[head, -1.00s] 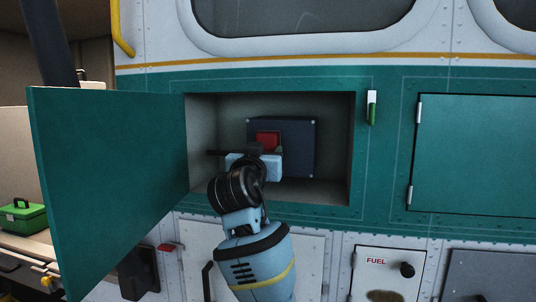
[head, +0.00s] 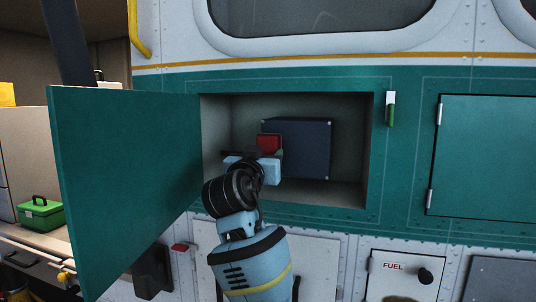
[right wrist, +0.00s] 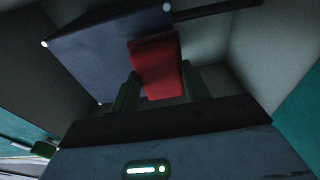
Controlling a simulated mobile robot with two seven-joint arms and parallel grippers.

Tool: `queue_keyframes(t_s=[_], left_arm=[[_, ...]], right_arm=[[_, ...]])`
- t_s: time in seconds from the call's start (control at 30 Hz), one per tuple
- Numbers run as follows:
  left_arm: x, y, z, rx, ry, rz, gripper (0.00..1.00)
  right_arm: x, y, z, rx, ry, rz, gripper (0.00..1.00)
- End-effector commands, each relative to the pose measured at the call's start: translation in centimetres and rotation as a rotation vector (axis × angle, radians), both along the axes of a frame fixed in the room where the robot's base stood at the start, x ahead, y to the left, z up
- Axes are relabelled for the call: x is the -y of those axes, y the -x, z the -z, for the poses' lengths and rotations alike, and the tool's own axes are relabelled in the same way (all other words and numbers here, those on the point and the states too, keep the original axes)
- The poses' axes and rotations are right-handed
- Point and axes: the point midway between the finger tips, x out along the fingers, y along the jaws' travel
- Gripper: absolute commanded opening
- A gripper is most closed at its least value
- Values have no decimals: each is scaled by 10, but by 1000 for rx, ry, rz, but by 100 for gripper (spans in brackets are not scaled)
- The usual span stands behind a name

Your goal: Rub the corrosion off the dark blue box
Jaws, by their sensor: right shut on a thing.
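The dark blue box (head: 305,148) sits inside an open recess in the helicopter's green side. In the right wrist view the box (right wrist: 100,45) fills the upper left, with pale bolts at its corners. No corrosion can be made out on the part that shows. My right gripper (head: 268,160) is shut on a red block (head: 268,143), held in front of the box's left part. In the right wrist view the red block (right wrist: 157,68) stands between the fingers and overlaps the box's edge; whether it touches the box I cannot tell. My left gripper is not in view.
The recess wall (head: 217,140) leaves room left of the box. The open green door (head: 125,185) stands out on the left. A green-handled latch (head: 390,110) is right of the opening. A green toolbox (head: 40,214) lies on a bench far left.

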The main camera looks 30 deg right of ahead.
Motion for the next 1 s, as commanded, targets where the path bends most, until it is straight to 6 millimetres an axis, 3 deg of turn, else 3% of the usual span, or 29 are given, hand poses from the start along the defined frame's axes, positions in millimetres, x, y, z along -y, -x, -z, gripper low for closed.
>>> queue_keyframes(t_s=[0.5, 1.0], left_arm=[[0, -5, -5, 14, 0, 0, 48], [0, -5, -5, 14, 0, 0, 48]], right_arm=[[-32, 28, -2, 4, -2, -1, 25], [-37, 32, -2, 4, -1, -1, 25]])
